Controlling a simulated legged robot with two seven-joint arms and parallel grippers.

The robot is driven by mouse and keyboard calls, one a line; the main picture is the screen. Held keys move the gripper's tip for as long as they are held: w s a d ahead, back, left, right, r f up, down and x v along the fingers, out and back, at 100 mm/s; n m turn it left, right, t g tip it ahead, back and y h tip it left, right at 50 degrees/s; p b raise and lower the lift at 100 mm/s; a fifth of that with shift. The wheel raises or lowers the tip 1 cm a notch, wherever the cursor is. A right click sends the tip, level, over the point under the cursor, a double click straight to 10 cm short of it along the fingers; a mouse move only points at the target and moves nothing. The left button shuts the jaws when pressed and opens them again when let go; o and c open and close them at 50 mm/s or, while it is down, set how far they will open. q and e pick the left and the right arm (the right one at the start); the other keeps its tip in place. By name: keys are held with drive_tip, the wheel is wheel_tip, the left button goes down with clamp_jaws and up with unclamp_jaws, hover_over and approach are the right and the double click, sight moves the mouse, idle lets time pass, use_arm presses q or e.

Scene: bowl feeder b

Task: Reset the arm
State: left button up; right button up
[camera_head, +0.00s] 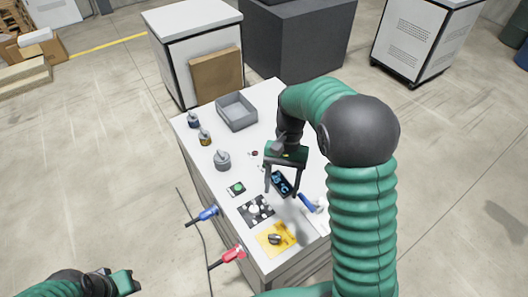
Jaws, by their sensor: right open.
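My right arm (360,215) comes in from the lower right and arches over the white workbench. My right gripper (281,192) points down over the bench with its two fingers spread apart. A black device with a blue lit display (281,184) shows between the fingers; I cannot tell how far below them it is, and nothing looks gripped.
The bench (185,128) carries a grey bin (237,112), small bottles (205,138), a grey pot (222,161), a black-and-white plate (256,211), a yellow mat (268,245) and a blue-handled tool (308,203). Blue (207,214) and red (232,254) connectors stick out at the left edge.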

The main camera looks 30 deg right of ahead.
drive_tip(key=shift+s+a+f+n+t+h+b, duration=0.45)
drive_tip(key=shift+s+a+f+n+t+b, duration=0.2)
drive_tip(key=shift+s+a+f+n+t, duration=0.5)
drive_tip(key=shift+s+a+f+n+t+h+b, duration=0.5)
drive_tip(key=shift+s+a+f+n+t+b, duration=0.35)
drive_tip(key=shift+f+n, duration=0.65)
drive_tip(key=shift+s+a+f+n+t+h+b, duration=0.5)
drive_tip(key=shift+s+a+f+n+t, duration=0.2)
drive_tip(key=shift+a+f+n+t, duration=0.5)
drive_tip(key=shift+r+n, duration=0.1)
drive_tip(key=shift+n, duration=0.15)
drive_tip(key=shift+s+a, duration=0.1)
drive_tip(key=shift+s, duration=0.05)
drive_tip(key=shift+a, duration=0.1)
